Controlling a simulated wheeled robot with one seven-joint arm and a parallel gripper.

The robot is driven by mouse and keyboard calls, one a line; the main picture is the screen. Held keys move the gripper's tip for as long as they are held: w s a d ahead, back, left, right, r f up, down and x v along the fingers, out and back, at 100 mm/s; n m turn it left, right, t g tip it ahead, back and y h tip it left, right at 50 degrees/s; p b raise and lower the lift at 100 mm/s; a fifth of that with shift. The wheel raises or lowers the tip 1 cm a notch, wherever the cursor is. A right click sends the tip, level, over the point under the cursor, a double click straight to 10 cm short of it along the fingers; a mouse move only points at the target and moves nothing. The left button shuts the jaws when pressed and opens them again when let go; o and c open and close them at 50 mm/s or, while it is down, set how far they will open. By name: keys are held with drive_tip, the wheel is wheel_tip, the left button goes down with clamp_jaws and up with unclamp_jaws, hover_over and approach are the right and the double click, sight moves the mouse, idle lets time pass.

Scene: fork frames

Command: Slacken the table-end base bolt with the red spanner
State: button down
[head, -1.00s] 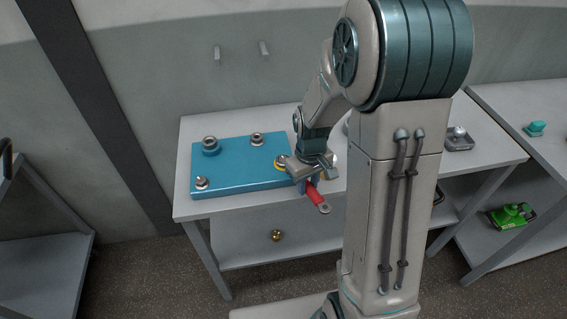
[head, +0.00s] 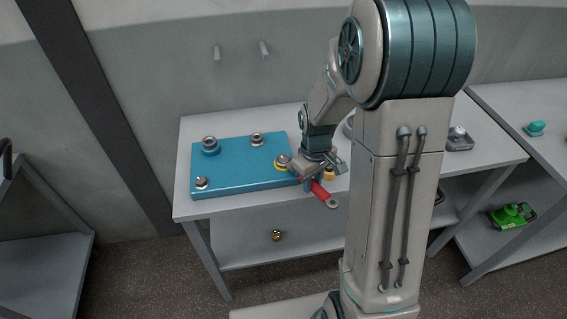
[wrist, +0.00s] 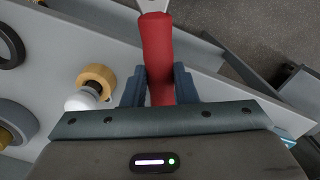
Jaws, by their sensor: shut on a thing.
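The red spanner (head: 321,192) is in my gripper (head: 312,187), held by its red handle just beyond the right end of the blue base (head: 237,173). Its grey ring end (head: 333,202) points down and right, near the table's front edge. In the wrist view the red handle (wrist: 158,62) lies between both fingers of my gripper (wrist: 159,86); its far end runs out of the top.
An orange-collared part (wrist: 97,78) with a white ball lies left of the fingers. A side bench (head: 545,145) holds a teal item (head: 535,128); a green item (head: 511,215) is below.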

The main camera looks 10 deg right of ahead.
drive_tip(key=shift+w+d+n, duration=0.35)
drive_tip(key=shift+d+n, duration=0.2)
drive_tip(key=shift+n, duration=0.05)
drive_tip(key=shift+w+d+n, duration=0.35)
drive_tip(key=shift+d+n, duration=0.15)
drive_tip(key=shift+n, duration=0.1)
idle(0.5)
drive_tip(key=shift+s+a+m, duration=0.3)
drive_tip(key=shift+a+m, duration=0.2)
drive_tip(key=c, duration=1.9)
unclamp_jaws()
drive_tip(key=shift+c, duration=0.2)
clamp_jaws()
drive_tip(key=shift+s+a, duration=0.15)
drive_tip(key=shift+s, duration=0.05)
drive_tip(key=shift+r+p, duration=0.55)
drive_tip(key=shift+r, duration=0.65)
